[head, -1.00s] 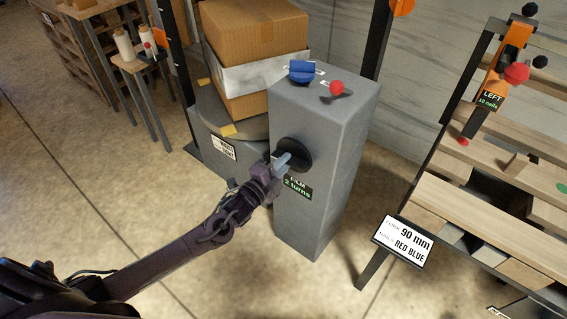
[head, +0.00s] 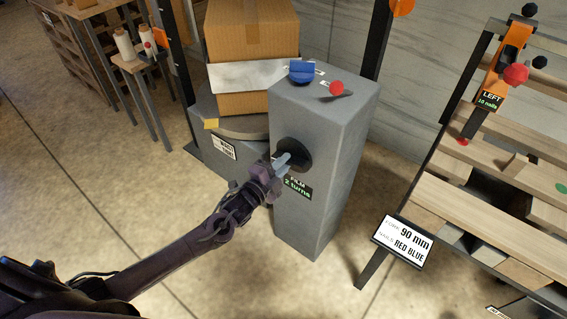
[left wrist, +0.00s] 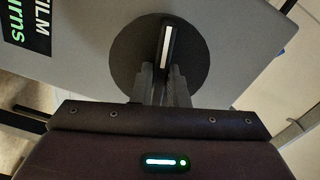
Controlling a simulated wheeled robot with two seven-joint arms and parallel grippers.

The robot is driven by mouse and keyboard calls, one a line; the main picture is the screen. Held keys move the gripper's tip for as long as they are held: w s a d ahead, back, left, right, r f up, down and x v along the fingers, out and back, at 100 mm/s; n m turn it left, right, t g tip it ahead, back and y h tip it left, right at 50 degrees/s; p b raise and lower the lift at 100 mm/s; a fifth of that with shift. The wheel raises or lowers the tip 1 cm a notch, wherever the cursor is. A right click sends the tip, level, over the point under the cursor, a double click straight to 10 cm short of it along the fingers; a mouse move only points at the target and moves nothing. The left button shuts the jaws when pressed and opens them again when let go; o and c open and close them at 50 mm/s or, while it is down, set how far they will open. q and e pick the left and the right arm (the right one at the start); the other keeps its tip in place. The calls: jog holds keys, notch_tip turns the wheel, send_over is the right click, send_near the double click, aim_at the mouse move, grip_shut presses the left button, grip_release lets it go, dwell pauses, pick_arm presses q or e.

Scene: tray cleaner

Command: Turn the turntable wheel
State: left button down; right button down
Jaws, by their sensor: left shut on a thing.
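The turntable wheel (head: 295,153) is a dark round disc on the side of a grey pedestal (head: 318,190). In the left wrist view the wheel (left wrist: 195,75) carries a black bar handle with a white stripe (left wrist: 166,45). My left gripper (head: 284,160) is at the wheel, its fingers (left wrist: 162,82) shut on the handle. A label on the pedestal reads "FILM 2 turns" (head: 297,188). Stacked cardboard boxes (head: 250,40) with a white film band (head: 238,73) stand on the round turntable (head: 245,126) behind. My right gripper is not in view.
A blue knob (head: 301,71) and a red ball-topped lever (head: 337,87) sit on the pedestal top. A wooden pallet rack (head: 490,215) with a sign reading "90 mm RED BLUE" (head: 402,243) stands at right. The floor at left is open.

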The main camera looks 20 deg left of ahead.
pick_arm(q)
jog(key=shift+f+n, duration=0.1)
jog(key=shift+n, duration=0.5)
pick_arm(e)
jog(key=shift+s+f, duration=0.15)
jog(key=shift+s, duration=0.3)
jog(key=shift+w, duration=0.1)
pick_arm(q)
jog(key=c, duration=1.4)
grip_release()
jog(key=shift+c, duration=0.2)
jog(key=v, duration=0.7)
jog(key=shift+s+p, duration=0.4)
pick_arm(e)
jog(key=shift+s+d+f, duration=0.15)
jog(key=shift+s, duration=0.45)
pick_arm(q)
jog(key=shift+a, duration=0.1)
